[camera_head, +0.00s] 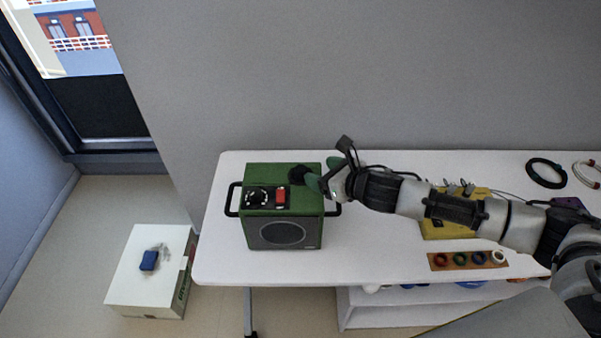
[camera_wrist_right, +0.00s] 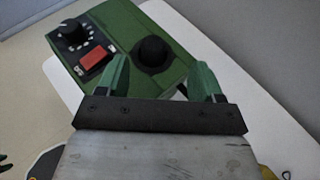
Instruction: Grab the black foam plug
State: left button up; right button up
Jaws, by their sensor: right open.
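The black foam plug (camera_head: 298,174) sits on the top of the green speaker box (camera_head: 311,205), near its back right. In the right wrist view the plug (camera_wrist_right: 153,54) is a dark round knob on a wider dark base. My right gripper (camera_head: 311,181) is over the right part of the box, beside the plug. In the right wrist view the gripper (camera_wrist_right: 160,78) is open, with its two green fingers spread and the plug showing between and beyond them. I cannot tell whether a finger touches it.
The box top also has a black dial (camera_head: 256,197) and a red switch (camera_head: 281,196); black handles flank the box. A yellow case (camera_head: 440,228) and a strip of coloured rings (camera_head: 468,261) lie to the right. The white table (camera_head: 225,268) is clear at front left.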

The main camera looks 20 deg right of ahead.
aim_at(302, 169)
jog(key=shift+x, duration=1.05)
jog(key=x, duration=0.2)
jog(key=p+x, duration=0.1)
jog(key=x, duration=0.1)
jog(key=shift+s+a+f, duration=0.1)
jog(key=shift+s+a, duration=0.1)
jog(key=shift+a, duration=0.15)
jog(key=shift+w+a+f, duration=0.1)
jog(key=shift+w+f, duration=0.05)
jog(key=shift+w, duration=0.05)
jog(key=shift+c, duration=0.5)
pick_arm(q)
jog(key=shift+w+a+r, duration=0.35)
jog(key=shift+w+r, duration=0.3)
jog(key=shift+w, duration=0.2)
pick_arm(e)
jog(key=c, duration=0.9)
